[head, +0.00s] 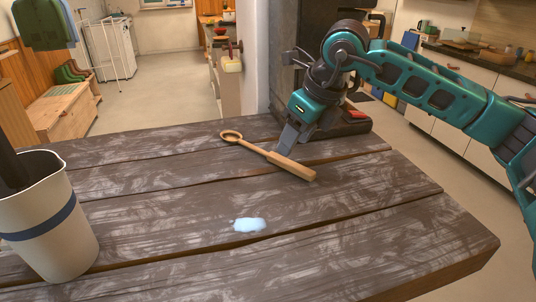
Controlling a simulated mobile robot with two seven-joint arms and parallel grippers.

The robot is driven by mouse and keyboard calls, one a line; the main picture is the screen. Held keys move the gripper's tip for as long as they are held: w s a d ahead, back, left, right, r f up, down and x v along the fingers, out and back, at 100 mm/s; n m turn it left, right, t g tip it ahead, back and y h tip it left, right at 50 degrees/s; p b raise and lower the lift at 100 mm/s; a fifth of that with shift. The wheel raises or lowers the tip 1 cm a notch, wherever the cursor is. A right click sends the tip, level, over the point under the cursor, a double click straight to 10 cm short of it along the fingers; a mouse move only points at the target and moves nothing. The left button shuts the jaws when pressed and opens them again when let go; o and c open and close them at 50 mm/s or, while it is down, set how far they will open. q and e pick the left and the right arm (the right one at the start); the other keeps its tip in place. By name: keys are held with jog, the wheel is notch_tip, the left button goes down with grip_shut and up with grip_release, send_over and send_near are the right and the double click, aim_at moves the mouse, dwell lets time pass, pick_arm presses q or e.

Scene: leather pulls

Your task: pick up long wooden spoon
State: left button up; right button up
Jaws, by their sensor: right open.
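The long wooden spoon (268,155) lies on the dark plank table (150,210). Its ring-shaped head points to the back left and its thick handle end to the front right. My right gripper (287,144) reaches in from the right and points down at the middle of the spoon. It is open, with its fingers close to the handle. I cannot tell whether they touch it. My left gripper does not show.
A white bucket (50,225) with a blue band stands at the table's left front. A small light-blue patch (249,225) lies on the planks in front of the spoon. A dark object (345,122) sits at the back right behind my right gripper. The table's middle is otherwise clear.

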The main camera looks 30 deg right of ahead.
aim_at(283, 158)
jog(key=shift+w+p+x, duration=0.15)
jog(key=shift+w+x, duration=0.05)
jog(key=shift+x, duration=1.4)
jog(key=shift+w+p+x, duration=0.15)
jog(key=shift+w+x, duration=0.05)
jog(key=shift+x, duration=1.4)
jog(key=shift+d, duration=0.2)
jog(key=shift+c, duration=0.3)
grip_shut()
